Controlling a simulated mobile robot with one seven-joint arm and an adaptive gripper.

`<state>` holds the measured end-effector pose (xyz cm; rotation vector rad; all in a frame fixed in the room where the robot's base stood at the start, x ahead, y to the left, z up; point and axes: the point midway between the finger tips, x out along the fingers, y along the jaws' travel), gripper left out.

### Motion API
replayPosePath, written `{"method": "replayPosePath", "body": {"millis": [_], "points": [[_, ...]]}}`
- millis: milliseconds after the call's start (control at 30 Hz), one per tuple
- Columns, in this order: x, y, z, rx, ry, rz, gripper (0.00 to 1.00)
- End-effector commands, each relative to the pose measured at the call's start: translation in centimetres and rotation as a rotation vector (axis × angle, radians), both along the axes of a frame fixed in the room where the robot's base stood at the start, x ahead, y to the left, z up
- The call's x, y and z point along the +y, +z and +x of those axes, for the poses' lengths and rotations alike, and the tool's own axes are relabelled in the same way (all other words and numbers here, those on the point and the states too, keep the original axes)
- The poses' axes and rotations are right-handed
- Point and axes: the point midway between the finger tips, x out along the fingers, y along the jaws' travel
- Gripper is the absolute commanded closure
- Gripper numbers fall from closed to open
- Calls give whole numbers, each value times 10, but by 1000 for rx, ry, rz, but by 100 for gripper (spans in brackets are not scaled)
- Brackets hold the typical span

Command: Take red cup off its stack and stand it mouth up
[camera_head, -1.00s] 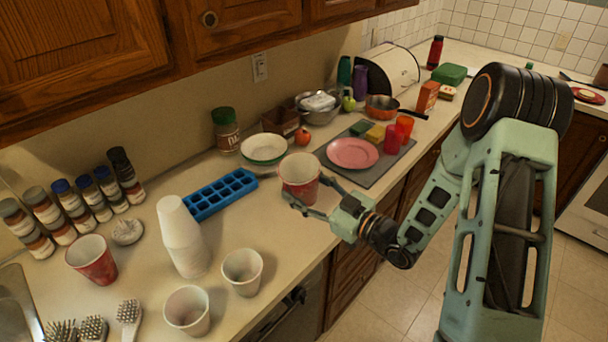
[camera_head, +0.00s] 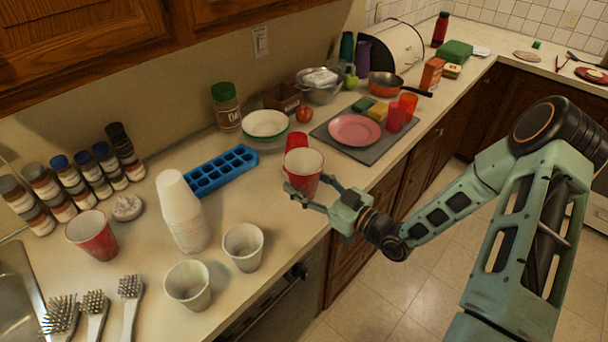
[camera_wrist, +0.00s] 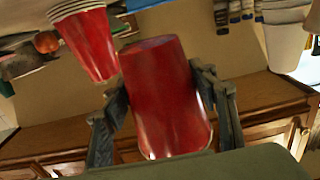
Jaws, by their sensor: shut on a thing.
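The red cup (camera_head: 303,183) with a pale inside is held mouth up, near the counter's front edge. It also shows in the wrist view (camera_wrist: 165,100), which looks upside down. My gripper (camera_head: 312,195) is shut on the cup's sides, with one finger at each side in the wrist view (camera_wrist: 162,105). Just behind it, the stack of red cups (camera_head: 296,140) stands mouth down on the counter. The stack shows beside the held cup in the wrist view (camera_wrist: 90,45), apart from it or only overlapping in picture. I cannot tell whether the held cup's base touches the counter.
A white cup stack (camera_head: 183,212), two pale cups (camera_head: 243,247) (camera_head: 188,287) and another red cup (camera_head: 92,237) stand to the left. A blue ice tray (camera_head: 220,171) and a bowl (camera_head: 265,125) lie behind. A grey mat (camera_head: 372,147) carries a pink plate. Bare counter lies left of the held cup.

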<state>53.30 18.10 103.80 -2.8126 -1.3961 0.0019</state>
Motion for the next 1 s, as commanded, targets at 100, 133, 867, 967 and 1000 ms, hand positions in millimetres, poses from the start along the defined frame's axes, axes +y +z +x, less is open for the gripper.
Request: {"method": "replayPosePath", "body": {"millis": [100, 133, 867, 967, 1000], "points": [[0, -18, 0, 3, -1, 1, 56], [0, -21, 0, 3, -1, 1, 56], [0, -66, 0, 0, -1, 0, 56], [0, -65, 0, 0, -1, 0, 56], [0, -65, 0, 0, -1, 0, 56]]}}
